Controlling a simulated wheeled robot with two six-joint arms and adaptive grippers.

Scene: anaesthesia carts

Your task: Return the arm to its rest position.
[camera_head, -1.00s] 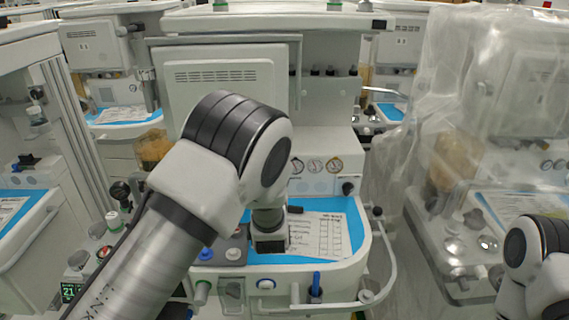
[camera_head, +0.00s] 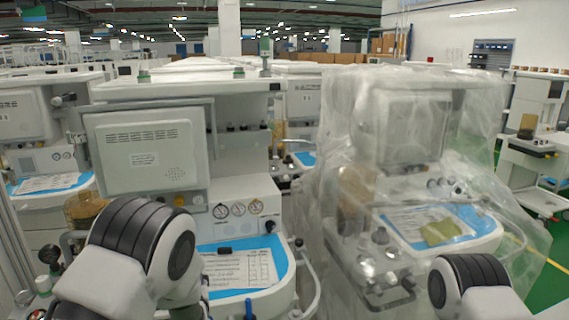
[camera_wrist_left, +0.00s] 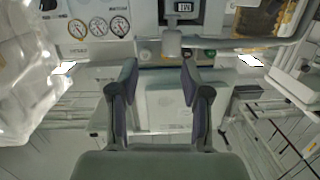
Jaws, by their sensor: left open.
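My left arm comes in from the lower left of the head view, bent in front of the nearest anaesthesia cart (camera_head: 235,195). Its gripper is hidden behind the arm or below the frame there. In the left wrist view my left gripper (camera_wrist_left: 158,75) is open, with two dark fingers apart and nothing between them. Beyond the fingers is a pale cart front with round gauges (camera_wrist_left: 98,27). Part of my right arm shows at the lower right of the head view, and its gripper is out of frame.
The cart's blue-lined worktop (camera_head: 284,270) holds a printed sheet (camera_head: 240,270). To the right stands a cart under clear plastic sheeting (camera_head: 345,110), with a yellowish cloth (camera_head: 440,232) on its worktop. More carts fill the left and back. Green floor (camera_head: 540,290) is open at the far right.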

